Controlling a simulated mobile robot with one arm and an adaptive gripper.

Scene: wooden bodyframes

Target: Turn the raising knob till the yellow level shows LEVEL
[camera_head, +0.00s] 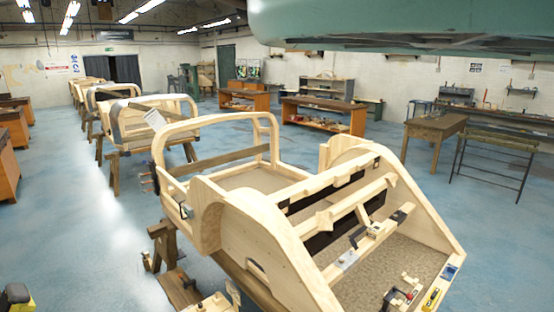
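A small yellow level (432,298) lies at the lower right, near the right edge of the nearest wooden bodyframe (290,238). Its reading is too small to make out. Just left of it is a small dark fitting with a red part (408,295); I cannot tell whether this is the raising knob. A small blue-faced item (449,272) sits on the frame edge above the level. My gripper is not clearly in view.
A wooden trestle (165,243) stands left of the near frame. More bodyframes (150,120) line up behind it. Workbenches (325,113) and a table (435,128) stand farther back. Blue floor (90,240) is open at left. A large green shape (400,18) overhangs the top right.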

